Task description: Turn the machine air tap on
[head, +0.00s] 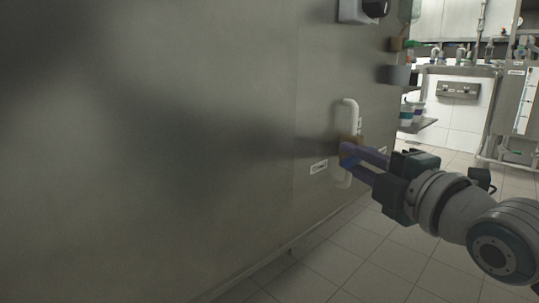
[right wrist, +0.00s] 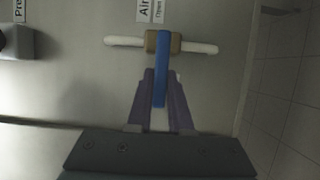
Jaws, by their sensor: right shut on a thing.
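The air tap has a brass body (right wrist: 150,42) on a white pipe (right wrist: 202,48) fixed to the grey machine wall. Its blue lever (right wrist: 162,62) stands across the pipe in the right wrist view. In the head view the white pipe (head: 350,112) runs up the wall near its right edge, with the brass body partly hidden behind my fingers. My right gripper (head: 347,158) is at the tap, its purple fingers shut on the blue lever; they also show in the right wrist view (right wrist: 160,84). My left gripper is not in view.
A label starting "Air" (right wrist: 151,10) is beside the tap. A small label (head: 319,167) is on the machine wall (head: 150,150). A grey box (head: 393,75) juts out higher up. Tiled floor (head: 345,268) is free below; a shelf with cups (head: 412,112) stands behind.

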